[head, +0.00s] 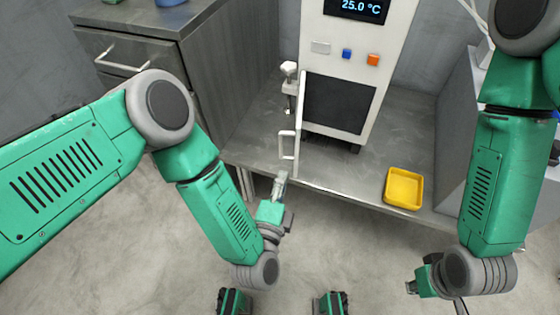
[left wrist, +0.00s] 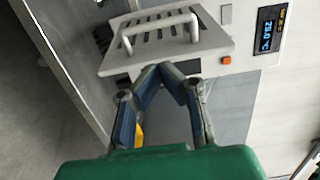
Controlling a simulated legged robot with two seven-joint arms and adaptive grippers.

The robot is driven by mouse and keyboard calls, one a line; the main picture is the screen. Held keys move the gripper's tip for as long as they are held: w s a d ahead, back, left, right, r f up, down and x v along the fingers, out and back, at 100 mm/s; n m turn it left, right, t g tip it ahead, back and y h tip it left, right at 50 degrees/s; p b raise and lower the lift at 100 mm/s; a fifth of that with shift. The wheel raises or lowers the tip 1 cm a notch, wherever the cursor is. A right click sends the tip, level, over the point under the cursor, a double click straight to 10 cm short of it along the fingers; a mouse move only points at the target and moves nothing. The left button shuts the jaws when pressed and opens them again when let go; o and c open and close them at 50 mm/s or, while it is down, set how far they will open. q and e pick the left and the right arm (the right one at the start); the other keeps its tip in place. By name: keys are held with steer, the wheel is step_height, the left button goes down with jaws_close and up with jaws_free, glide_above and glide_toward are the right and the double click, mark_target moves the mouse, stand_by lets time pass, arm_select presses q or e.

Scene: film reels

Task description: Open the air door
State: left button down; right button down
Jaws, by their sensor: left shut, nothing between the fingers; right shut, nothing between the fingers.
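The white air door (head: 299,125) stands swung out from the left side of the white machine (head: 358,50), seen nearly edge-on in the head view. Its handle (head: 287,146) sticks out to the left. The left wrist view shows the slotted door face (left wrist: 200,48) and its handle (left wrist: 160,24). The dark square opening (head: 338,104) on the machine's front is uncovered. My left gripper (head: 281,180) is shut and empty, below the handle and apart from it; its fingertips meet in the left wrist view (left wrist: 162,68). My right gripper (head: 411,287) is shut, low at the right.
A yellow tray (head: 404,187) lies on the grey bench (head: 400,150) at right. A grey drawer cabinet (head: 190,60) stands left of the machine. A white knobbed fitting (head: 289,72) sits by the door's upper part. Blue (head: 346,54) and orange (head: 373,59) buttons are under the display (head: 358,8).

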arm_select(q)
steer(key=b+x, duration=0.3)
steer(key=x, duration=0.6)
steer(key=shift+a, duration=0.3)
steer(key=w+a+m+g+h+p, duration=0.2)
steer(key=a+m+h, duration=0.2)
steer(key=a+h, duration=0.2)
steer(key=shift+w+a+g, duration=0.2)
steer(key=shift+g, duration=0.1)
